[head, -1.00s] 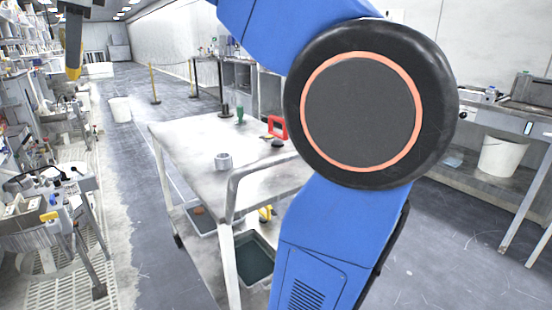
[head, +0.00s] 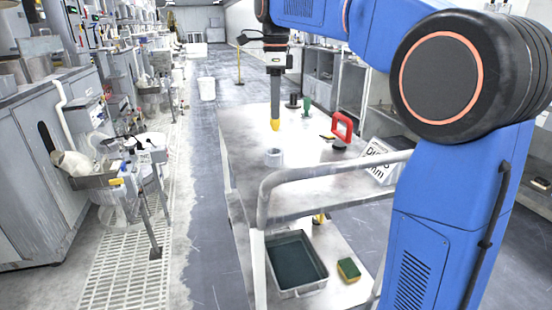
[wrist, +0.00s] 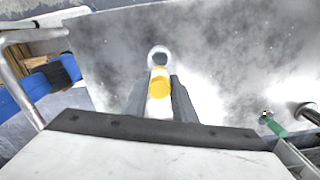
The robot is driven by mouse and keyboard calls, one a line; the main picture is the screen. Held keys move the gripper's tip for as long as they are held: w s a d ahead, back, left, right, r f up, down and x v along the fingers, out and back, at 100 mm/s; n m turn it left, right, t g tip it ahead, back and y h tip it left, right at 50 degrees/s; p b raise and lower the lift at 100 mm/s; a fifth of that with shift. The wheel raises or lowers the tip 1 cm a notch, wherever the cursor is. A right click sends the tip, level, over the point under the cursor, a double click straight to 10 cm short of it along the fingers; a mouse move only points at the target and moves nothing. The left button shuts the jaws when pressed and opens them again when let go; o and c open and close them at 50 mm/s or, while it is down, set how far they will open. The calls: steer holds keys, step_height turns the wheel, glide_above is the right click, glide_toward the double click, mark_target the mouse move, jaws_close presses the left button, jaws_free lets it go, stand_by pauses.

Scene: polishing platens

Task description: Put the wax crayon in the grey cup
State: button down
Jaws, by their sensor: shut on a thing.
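The wax crayon (head: 275,125) is yellow and points down from my gripper (head: 275,110), which is shut on it. In the wrist view the crayon (wrist: 159,83) shows between the two dark fingers of my gripper (wrist: 160,94). The grey cup (head: 274,157) stands upright on the cart top, just below the crayon in the head view, with a gap between them. In the wrist view the cup's ring-shaped rim (wrist: 158,54) shows just beyond the crayon's end. The crayon's upper part is hidden by the fingers.
The metal cart top (head: 240,135) is clear around the cup. A cart rail (head: 330,170) crosses in front. A tray (head: 295,265) is below.

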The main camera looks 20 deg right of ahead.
steer(key=f, duration=1)
steer(key=shift+a, duration=0.2)
steer(key=c, duration=1.5)
jaws_free()
steer(key=shift+f, duration=0.1)
steer(key=shift+o, duration=0.2)
step_height(320, 180, up, 12)
steer(key=shift+r, duration=0.1)
